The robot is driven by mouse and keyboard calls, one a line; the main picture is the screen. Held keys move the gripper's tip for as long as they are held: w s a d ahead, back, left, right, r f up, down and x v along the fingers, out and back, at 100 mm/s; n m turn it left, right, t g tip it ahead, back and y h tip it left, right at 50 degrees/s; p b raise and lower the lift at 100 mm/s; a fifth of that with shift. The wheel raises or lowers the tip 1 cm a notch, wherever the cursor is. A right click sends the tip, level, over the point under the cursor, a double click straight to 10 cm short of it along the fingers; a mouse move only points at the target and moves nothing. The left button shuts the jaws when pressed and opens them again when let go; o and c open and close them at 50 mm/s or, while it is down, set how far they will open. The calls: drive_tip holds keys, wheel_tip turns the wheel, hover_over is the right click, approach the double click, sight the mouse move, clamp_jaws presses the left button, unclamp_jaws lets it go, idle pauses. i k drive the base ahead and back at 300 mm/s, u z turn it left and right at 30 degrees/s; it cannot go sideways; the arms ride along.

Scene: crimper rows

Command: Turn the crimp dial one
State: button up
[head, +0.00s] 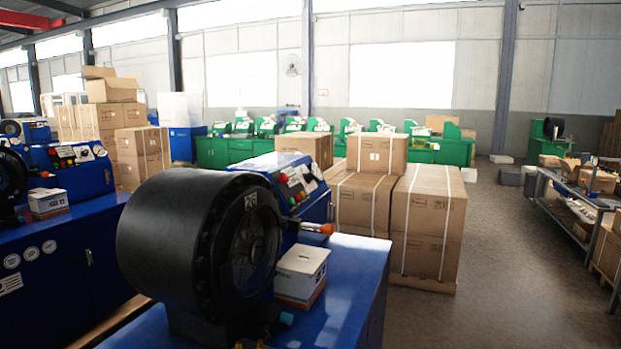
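A blue crimper with a large black round head (185,235) stands close in front of me. Its sloped control panel (300,182) sits behind the head and carries red and green buttons and small dials. The dials are too small to tell which is the crimp dial or how it is set. An orange-tipped handle (318,228) sticks out to the right below the panel. My gripper is not in view.
A white box (301,272) sits on the blue bench top (345,275) beside the head. Stacked cartons (428,225) stand behind it. Another blue crimper (62,170) is at left, green machines (430,148) are at the back, and a cluttered shelf (575,190) is at right. Open floor (515,260) lies between.

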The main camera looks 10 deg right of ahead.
sight(309, 177)
drive_tip(key=u, duration=0.3)
drive_tip(key=k, duration=0.6)
drive_tip(key=z, duration=1.85)
drive_tip(key=i, duration=2.2)
